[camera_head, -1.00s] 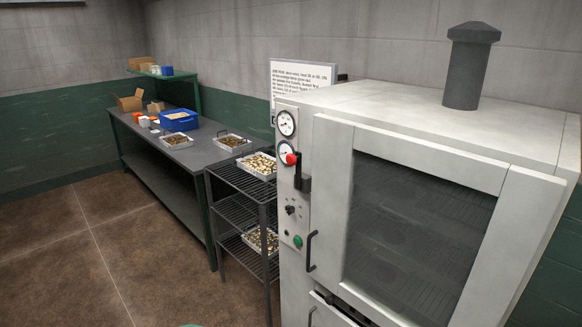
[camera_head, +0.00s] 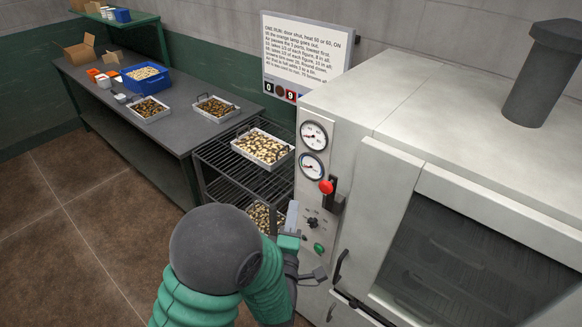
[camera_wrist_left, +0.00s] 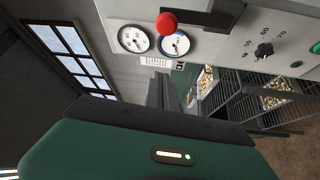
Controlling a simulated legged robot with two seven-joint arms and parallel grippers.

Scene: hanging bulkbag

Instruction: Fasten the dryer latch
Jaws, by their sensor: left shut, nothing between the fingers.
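The dryer (camera_head: 400,130) is a pale cabinet with a windowed door (camera_head: 480,270) that looks closed against its front. The latch (camera_head: 337,200) is a black lever with a red knob (camera_head: 327,187) on the panel left of the door, below two gauges. The red knob also shows at the top of the left wrist view (camera_wrist_left: 166,23). My left gripper (camera_head: 292,212), at the end of a green arm, is shut and empty, left of and below the knob in the picture and apart from it. In the wrist view its dark fingers (camera_wrist_left: 160,92) point towards the panel. My right gripper is out of view.
A dark selector knob (camera_head: 312,222) and green button (camera_head: 319,248) sit below the latch. A wire rack (camera_head: 235,165) with trays stands beside the dryer. A bench (camera_head: 185,130) with trays and a blue bin (camera_head: 146,80) is at the back left. A sign (camera_head: 305,50) stands behind.

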